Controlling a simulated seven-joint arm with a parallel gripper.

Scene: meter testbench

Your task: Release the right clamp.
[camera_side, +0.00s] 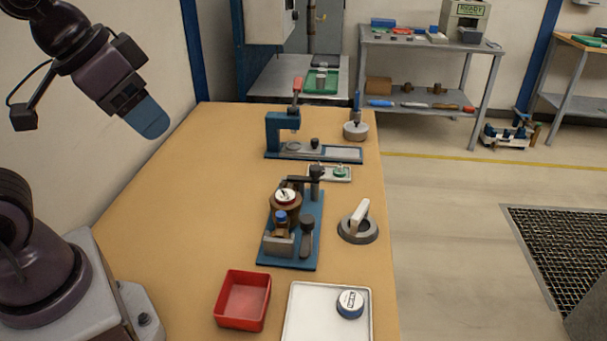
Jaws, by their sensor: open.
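The meter fixture is a blue base plate (309,215) in the middle of the bench. A dark knobbed lever (307,232) stands at the near right. I cannot tell which of these is the right clamp, or how either is set. My gripper (148,116), with a blue fingertip, is open, high at upper left, well apart from the fixture.
A blue press with a red handle (280,132) stands behind the fixture, with a small pale tray (330,173) between. A grey round base with a pale handle (358,224) is at right. A red bin (243,299) and a white tray (297,304) are in front. Bench left is clear.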

